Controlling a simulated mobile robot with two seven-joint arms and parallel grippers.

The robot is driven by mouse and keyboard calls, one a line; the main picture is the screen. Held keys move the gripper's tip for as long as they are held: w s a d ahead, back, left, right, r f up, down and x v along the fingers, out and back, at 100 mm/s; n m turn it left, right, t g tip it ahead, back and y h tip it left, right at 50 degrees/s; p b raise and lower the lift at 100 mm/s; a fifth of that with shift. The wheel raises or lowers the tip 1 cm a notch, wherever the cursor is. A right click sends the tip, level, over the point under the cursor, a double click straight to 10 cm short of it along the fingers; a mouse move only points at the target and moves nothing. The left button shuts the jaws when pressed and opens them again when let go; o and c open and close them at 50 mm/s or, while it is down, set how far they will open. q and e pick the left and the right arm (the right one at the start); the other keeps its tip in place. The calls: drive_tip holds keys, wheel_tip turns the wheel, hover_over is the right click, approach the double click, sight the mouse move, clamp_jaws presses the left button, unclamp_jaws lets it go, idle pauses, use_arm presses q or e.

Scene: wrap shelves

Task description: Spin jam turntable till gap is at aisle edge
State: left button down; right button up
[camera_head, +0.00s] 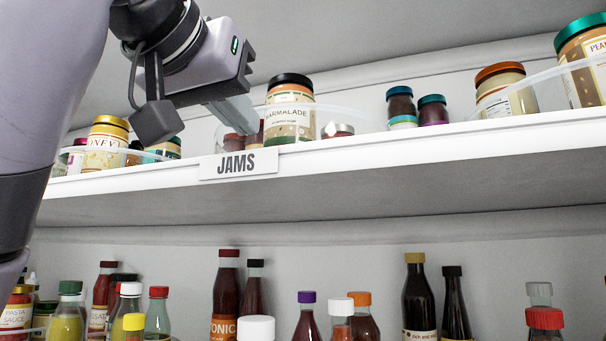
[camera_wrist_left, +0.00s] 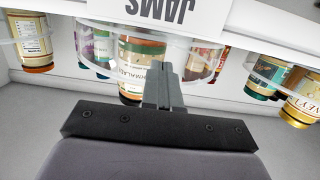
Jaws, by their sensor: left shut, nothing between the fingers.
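The jam turntable (camera_head: 350,116) is a clear-rimmed tray on the upper shelf, above the JAMS label (camera_head: 238,164). A marmalade jar (camera_head: 291,120) with a black lid stands on it, with small jars beside it. My left gripper (camera_head: 246,120) is shut and empty, its fingertips at the turntable's front left, close to the marmalade jar. In the left wrist view, which is upside down, the fingers (camera_wrist_left: 163,88) overlap the marmalade jar (camera_wrist_left: 132,80); I cannot tell whether they touch it or the rim. Jars hide part of the tray, and the gap is not clearly visible. My right gripper is not in view.
A honey jar (camera_head: 105,143) stands in another clear tray at left. Peanut-labelled jar (camera_head: 584,62) and an orange-lidded jar (camera_head: 505,90) stand at right. The white shelf edge (camera_head: 400,151) runs below the gripper. Bottles fill the lower shelf.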

sight(309, 124)
use_arm(q)
drive_tip(key=shift+s+d, duration=0.2)
drive_tip(key=shift+d, duration=0.95)
drive_tip(key=shift+s+d+p, duration=0.25)
drive_tip(key=shift+d+p, duration=0.1)
drive_tip(key=shift+d, duration=0.75)
drive_tip(key=shift+d+r, duration=0.1)
drive_tip(key=shift+d, duration=1)
